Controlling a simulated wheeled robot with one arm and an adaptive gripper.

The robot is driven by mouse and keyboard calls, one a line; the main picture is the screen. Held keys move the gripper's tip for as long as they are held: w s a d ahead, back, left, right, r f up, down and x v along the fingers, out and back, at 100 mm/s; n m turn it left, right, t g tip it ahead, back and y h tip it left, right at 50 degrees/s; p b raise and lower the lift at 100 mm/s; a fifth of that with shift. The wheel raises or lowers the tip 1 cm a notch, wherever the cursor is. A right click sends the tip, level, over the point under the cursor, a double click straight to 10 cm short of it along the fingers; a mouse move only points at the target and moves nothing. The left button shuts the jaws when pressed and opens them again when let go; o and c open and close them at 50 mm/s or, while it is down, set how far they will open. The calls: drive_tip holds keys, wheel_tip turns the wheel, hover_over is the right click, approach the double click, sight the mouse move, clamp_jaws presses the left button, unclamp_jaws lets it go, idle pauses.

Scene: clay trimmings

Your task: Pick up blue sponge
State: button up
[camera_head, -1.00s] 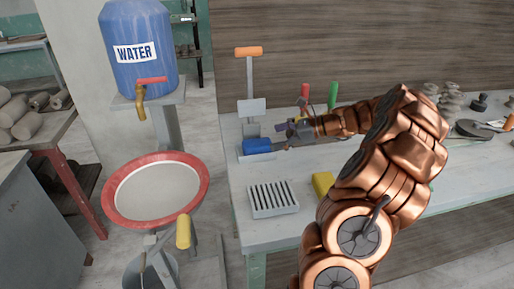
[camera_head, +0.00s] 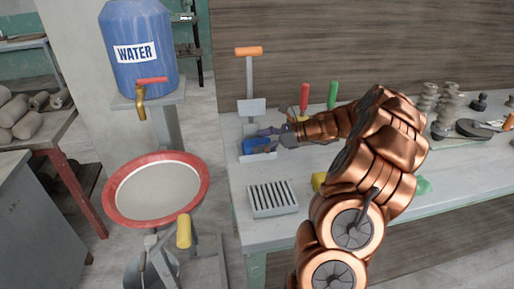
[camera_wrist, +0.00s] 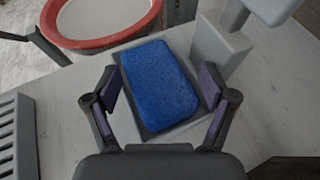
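The blue sponge (camera_wrist: 158,82) lies on a dark grey tray (camera_wrist: 161,133) on the workbench. In the wrist view it sits between the two spread fingers of my gripper (camera_wrist: 160,97), with a gap on each side. In the head view the sponge (camera_head: 256,146) is at the left part of the bench, partly covered by my gripper (camera_head: 268,137). My gripper is open and has nothing in it.
A grey stand with an orange handle (camera_head: 248,51) rises just behind the sponge. A slatted grey rack (camera_head: 272,198) lies nearer on the bench. A red-rimmed basin (camera_head: 155,190) stands left of the bench. A red handle (camera_head: 305,97) and a green handle (camera_head: 333,95) stand behind my arm.

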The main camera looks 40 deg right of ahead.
drive_tip(key=c, duration=0.7)
